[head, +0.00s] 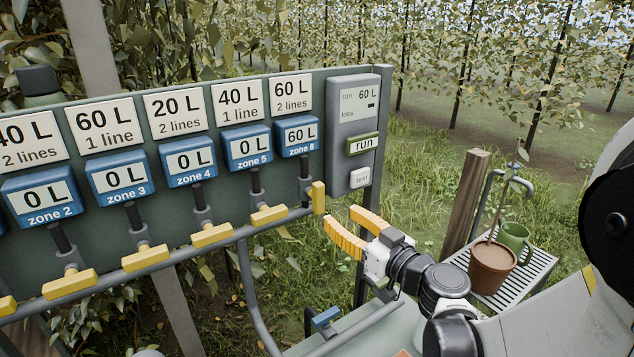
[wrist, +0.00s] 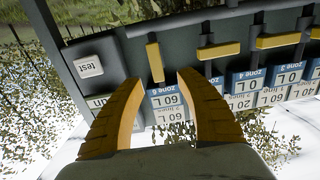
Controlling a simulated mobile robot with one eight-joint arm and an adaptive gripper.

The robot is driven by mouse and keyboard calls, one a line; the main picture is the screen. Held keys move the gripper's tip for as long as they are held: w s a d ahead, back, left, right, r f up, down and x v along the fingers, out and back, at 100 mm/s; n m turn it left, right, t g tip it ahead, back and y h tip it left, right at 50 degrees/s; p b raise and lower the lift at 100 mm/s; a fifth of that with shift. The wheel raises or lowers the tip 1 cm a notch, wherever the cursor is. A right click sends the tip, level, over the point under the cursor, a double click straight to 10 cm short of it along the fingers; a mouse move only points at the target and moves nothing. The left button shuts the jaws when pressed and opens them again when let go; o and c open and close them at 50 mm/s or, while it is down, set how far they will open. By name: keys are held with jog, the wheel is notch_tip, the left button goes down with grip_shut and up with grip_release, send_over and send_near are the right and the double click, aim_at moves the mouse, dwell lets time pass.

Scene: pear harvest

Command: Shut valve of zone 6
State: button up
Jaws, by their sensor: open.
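The zone 6 valve has a yellow handle (head: 318,198) at the right end of the panel's pipe. It stands upright, in line with its branch pipe, unlike the other handles. The zone 6 meter (head: 297,136) above it reads 60 L. My gripper (head: 340,215) is open and empty, just right of and in front of the handle. In the wrist view, which is upside down, the zone 6 handle (wrist: 155,62) shows beyond the gap between my fingertips (wrist: 158,78). I cannot tell if a finger touches it.
The zone 5 handle (head: 269,215) lies along the pipe just left, and several others lie likewise. A control box (head: 352,120) with run and test buttons is above right. A slatted stand (head: 535,262) with a potted plant (head: 492,266) and green mug (head: 514,240) is at right.

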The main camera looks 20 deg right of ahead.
aim_at(321, 197)
jog(key=x, duration=0.3)
jog(key=b+x, duration=0.1)
jog(key=x, duration=0.3)
jog(key=d+x, duration=0.1)
jog(key=x, duration=0.2)
jog(key=shift+w+a+r+b, duration=0.15)
jog(key=shift+w+r+b, duration=0.05)
jog(key=shift+w+b, duration=0.2)
grip_shut()
